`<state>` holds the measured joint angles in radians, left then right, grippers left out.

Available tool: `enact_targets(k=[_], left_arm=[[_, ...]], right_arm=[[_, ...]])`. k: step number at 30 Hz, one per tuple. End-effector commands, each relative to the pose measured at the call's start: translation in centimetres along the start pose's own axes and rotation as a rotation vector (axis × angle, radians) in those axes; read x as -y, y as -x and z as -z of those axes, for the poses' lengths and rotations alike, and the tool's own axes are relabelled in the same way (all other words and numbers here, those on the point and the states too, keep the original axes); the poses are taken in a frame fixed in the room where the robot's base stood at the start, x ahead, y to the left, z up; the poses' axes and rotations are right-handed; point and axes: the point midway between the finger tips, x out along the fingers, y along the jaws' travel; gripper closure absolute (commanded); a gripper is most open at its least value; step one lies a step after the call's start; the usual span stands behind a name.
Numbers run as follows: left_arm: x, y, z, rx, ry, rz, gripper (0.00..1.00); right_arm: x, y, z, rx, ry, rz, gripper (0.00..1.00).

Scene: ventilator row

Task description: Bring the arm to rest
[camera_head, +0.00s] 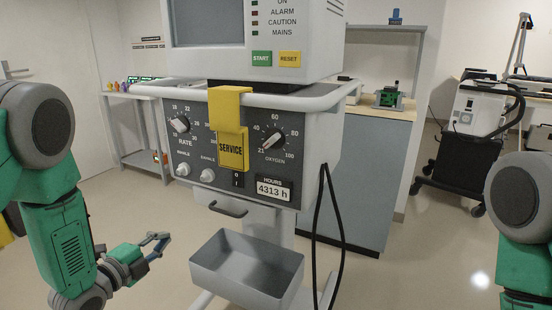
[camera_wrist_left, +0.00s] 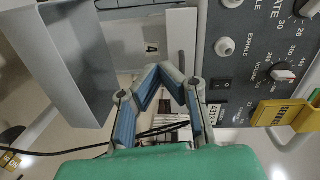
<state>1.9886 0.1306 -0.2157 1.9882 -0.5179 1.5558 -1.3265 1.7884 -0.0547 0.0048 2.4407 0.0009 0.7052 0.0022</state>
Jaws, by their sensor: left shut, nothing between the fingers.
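My left gripper (camera_head: 162,241) is shut and empty, held low at the left of the ventilator (camera_head: 325,150). In the left wrist view, the blue-padded fingertips of my left gripper (camera_wrist_left: 160,70) meet, with nothing between them. The ventilator front carries a rate knob, an oxygen knob (camera_head: 273,138) and a yellow SERVICE tag (camera_head: 233,150) hung over its rail. The left gripper is apart from the panel and from the grey tray. Only upper parts of my right arm show at the right edge; its gripper is out of view.
An open grey tray (camera_head: 248,287) hangs below the ventilator, to the right of my left gripper. A black cable (camera_head: 322,230) loops down beside it. A blue-grey cabinet (camera_head: 362,180) stands behind. A wheeled machine (camera_head: 470,130) is at the right. The floor at left is clear.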

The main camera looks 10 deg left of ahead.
Motion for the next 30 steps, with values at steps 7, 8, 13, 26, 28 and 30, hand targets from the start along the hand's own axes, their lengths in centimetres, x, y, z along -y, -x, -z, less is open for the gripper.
enact_targets(k=[7, 8, 13, 26, 28, 30], left_arm=[[-11.5, 9.4, 5.0, 0.364, 0.693, -0.499, 1.00], [-12.7, 11.2, 5.8, 0.433, 0.775, -0.553, 1.00], [-17.1, 21.8, 10.0, 0.853, 1.137, -0.780, 1.00], [-18.2, 32.2, 14.1, 1.319, 1.358, -0.883, 1.00], [-18.2, 32.2, 14.1, 1.319, 1.358, -0.883, 1.00], [-18.2, 32.2, 14.1, 1.319, 1.358, -0.883, 1.00]], right_arm=[[0.0, 4.1, 0.3, -0.001, 0.000, 0.000, 1.00], [0.0, 4.5, 0.3, -0.001, 0.000, 0.000, 1.00], [-0.1, 6.4, 0.4, -0.001, 0.000, 0.000, 1.00], [-0.1, 7.6, 0.4, -0.001, 0.000, 0.000, 1.00], [-0.1, 7.6, 0.4, -0.001, 0.000, 0.000, 1.00], [-0.1, 7.6, 0.4, -0.001, 0.000, 0.000, 1.00]])
